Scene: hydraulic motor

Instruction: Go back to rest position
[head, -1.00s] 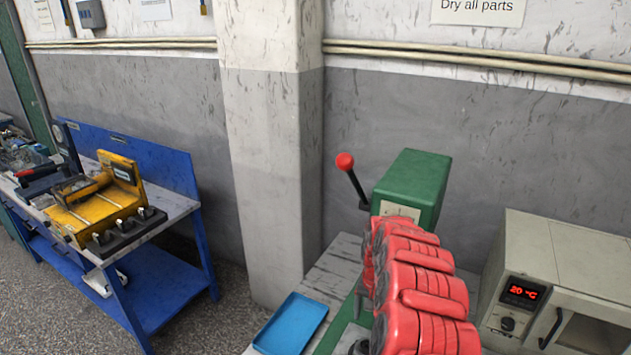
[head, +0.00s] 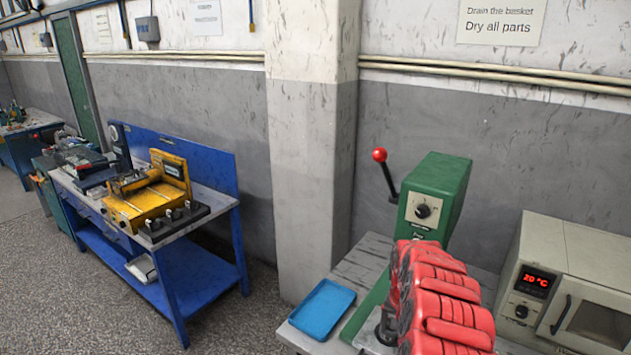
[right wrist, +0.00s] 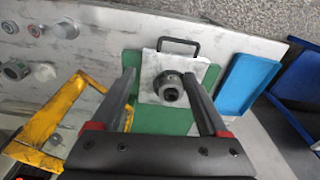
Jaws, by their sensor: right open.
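My right arm, red, comes up from the bottom of the head view in front of a green press. In the right wrist view, my right gripper (right wrist: 157,76) is open with nothing held between its fingers. Beyond the fingertips, a dark round part with a hole (right wrist: 170,88) sits on a pale plate over the press's green base (right wrist: 150,120). In the head view the arm hides much of the base, and the fingertips are hard to make out. My left gripper is not in view.
The green press (head: 440,190) has a red-knobbed lever (head: 380,156). A blue tray (head: 322,309) lies to its left, and a beige oven (head: 575,240) showing 20 °C stands at its right. A blue workbench (head: 205,283) holds a yellow fixture (head: 148,205). Grey floor between is clear.

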